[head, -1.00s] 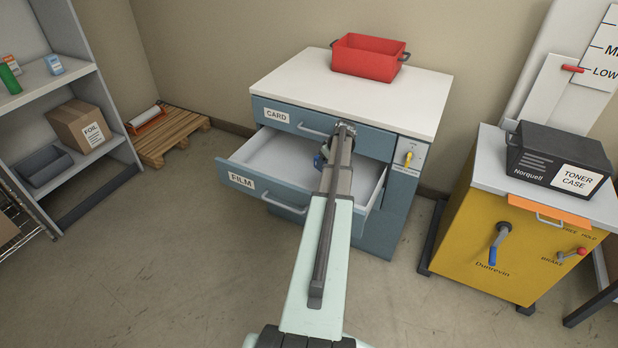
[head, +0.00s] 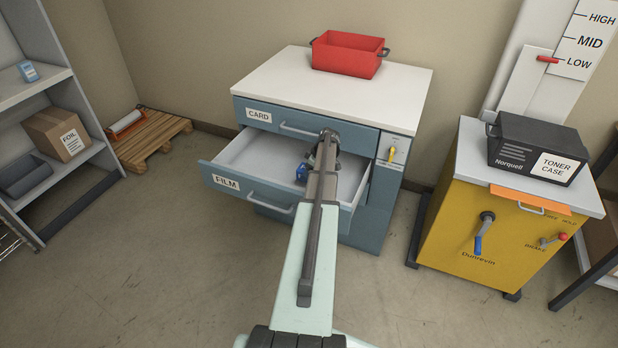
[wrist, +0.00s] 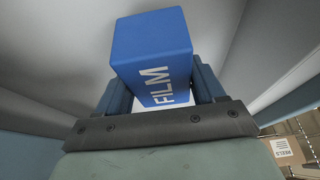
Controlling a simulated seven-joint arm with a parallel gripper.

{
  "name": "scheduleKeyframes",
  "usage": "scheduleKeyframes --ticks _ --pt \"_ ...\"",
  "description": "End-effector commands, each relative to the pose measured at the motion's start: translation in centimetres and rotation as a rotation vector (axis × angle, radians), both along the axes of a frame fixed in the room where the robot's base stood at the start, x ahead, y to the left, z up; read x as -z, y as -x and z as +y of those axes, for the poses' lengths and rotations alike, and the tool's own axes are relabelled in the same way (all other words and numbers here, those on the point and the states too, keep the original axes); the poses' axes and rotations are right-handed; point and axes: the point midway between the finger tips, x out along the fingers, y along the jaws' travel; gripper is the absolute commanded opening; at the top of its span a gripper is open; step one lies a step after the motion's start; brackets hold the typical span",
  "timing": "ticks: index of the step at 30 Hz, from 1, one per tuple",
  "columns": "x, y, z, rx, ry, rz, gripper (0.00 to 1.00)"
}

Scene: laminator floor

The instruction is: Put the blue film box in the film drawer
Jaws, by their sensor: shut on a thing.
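The blue film box (wrist: 152,50), with FILM in white letters, is between the two fingers of my gripper (wrist: 160,92) in the wrist view. My gripper is shut on it. In the head view a small part of the blue box (head: 301,172) shows to the left of my arm, over the open film drawer (head: 258,190). My arm hides much of the gripper and box there. The drawer is pulled out, and its visible inside is pale and bare. I cannot tell whether the box touches the drawer floor.
The card drawer (head: 330,130) above is shut. A red bin (head: 347,55) stands on the cabinet top (head: 290,75). The yellow machine (head: 480,230) with the toner case (head: 540,150) is at right. A shelf (head: 40,90) and a pallet (head: 150,138) are at left.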

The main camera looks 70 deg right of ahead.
Motion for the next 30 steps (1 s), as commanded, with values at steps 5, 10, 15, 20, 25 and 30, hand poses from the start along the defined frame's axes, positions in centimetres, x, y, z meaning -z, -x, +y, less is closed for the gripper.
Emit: scheduleKeyframes --ticks 5,10,15,20,25,30 --pt "1.5 0.0 0.0 0.0 0.0 0.0 0.28" --pt "3.5 0.0 0.0 0.0 0.0 0.0 0.28" --pt "3.7 0.0 0.0 0.001 0.002 0.0 0.28" --pt "3.8 0.0 0.0 0.0 0.001 0.0 0.28" --pt "4.0 0.0 0.0 0.0 0.001 0.0 0.76" --pt "4.0 0.0 0.0 0.0 0.001 0.0 0.92"
